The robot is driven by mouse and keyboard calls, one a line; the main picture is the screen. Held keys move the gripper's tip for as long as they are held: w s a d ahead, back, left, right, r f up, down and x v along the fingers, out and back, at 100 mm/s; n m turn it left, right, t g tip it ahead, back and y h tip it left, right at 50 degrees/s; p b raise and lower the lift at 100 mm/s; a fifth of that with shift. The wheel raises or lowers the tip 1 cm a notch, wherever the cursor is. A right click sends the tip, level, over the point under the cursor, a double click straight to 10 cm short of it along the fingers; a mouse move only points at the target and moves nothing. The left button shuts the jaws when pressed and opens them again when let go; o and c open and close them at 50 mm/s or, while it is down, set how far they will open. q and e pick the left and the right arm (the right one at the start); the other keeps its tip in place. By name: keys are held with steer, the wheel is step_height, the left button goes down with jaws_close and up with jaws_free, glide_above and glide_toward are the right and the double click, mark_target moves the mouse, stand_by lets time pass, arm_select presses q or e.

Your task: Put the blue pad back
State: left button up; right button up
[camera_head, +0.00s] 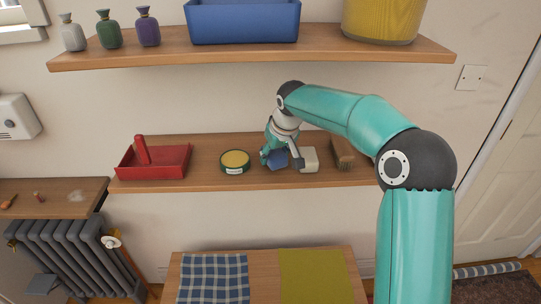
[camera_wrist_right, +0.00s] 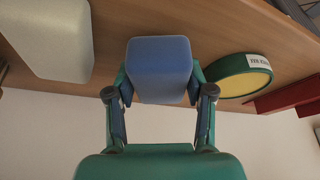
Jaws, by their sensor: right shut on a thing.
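The blue pad (camera_head: 277,159) is at the lower wooden shelf (camera_head: 208,183), between a round green tin and a whitish block. My right gripper (camera_head: 273,155) reaches down to it from the right and is shut on it. In the right wrist view the blue pad (camera_wrist_right: 160,68) sits between the two fingers of the right gripper (camera_wrist_right: 160,92), against the wood of the shelf. I cannot tell whether it rests on the shelf or is held just above it. My left gripper is in neither view.
The green tin (camera_head: 235,162) with a yellow top stands left of the pad, the whitish block (camera_head: 309,160) close on its right. A red tray (camera_head: 153,162) and a brown brush-like thing (camera_head: 342,153) are farther out. An upper shelf (camera_head: 250,47) holds a blue bin (camera_head: 243,22).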

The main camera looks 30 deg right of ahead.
steer(key=shift+f, duration=0.45)
steer(key=shift+f, duration=0.15)
steer(key=o, duration=1.2)
